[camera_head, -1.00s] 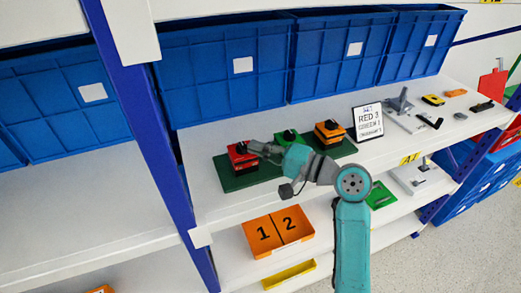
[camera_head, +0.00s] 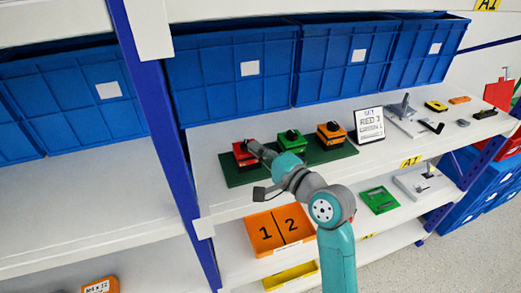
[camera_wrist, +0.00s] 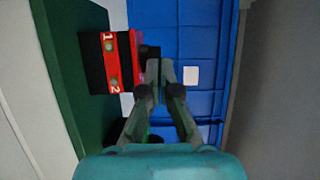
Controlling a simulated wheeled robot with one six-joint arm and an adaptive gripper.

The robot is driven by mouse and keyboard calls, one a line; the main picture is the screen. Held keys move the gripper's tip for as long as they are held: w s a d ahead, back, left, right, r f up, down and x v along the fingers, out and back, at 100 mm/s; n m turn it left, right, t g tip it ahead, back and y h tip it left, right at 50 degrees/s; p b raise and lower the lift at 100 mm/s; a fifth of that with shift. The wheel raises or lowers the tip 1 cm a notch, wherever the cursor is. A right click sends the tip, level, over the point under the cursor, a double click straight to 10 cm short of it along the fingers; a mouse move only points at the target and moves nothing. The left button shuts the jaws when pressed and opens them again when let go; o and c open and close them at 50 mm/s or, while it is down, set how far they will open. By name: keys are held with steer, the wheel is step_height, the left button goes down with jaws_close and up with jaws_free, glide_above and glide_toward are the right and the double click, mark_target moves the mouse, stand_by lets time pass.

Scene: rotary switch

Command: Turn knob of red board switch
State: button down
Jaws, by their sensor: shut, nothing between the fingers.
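The red switch (camera_head: 242,156) stands at the left end of a dark green board (camera_head: 237,176) on the shelf. In the wrist view the red switch (camera_wrist: 121,60) lies at the left, with round marks beside the numbers 1 and 2. Its black knob (camera_wrist: 149,52) shows at its right side, partly hidden by my fingertips. My gripper (camera_head: 256,148) is at the right of the red switch in the head view. In the wrist view my gripper (camera_wrist: 153,70) is shut, its tips close together at the knob. I cannot tell whether they touch it.
A green switch (camera_head: 292,147) and an orange switch (camera_head: 330,137) stand on the same board. A sign (camera_head: 369,124) reading RED stands to their right. Blue crates (camera_head: 235,98) line the back.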

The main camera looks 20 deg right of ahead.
steer(key=shift+s+a, duration=0.15)
steer(key=shift+a, duration=0.25)
steer(key=shift+a+h, duration=0.25)
steer(key=shift+h, duration=0.05)
steer(key=shift+a+m+t+h, duration=0.2)
steer(key=shift+m+t+h, duration=0.1)
steer(key=shift+m+h, duration=0.6)
steer(key=shift+a+m+t+h, duration=0.25)
steer(key=shift+m+h, duration=0.35)
steer(key=shift+h, duration=0.5)
steer(key=shift+w+a, duration=0.25)
steer(key=shift+a, duration=0.6)
steer(key=shift+w+a, duration=0.55)
steer(key=shift+a, duration=0.1)
steer(key=shift+w+a, duration=0.1)
steer(key=shift+w, duration=0.1)
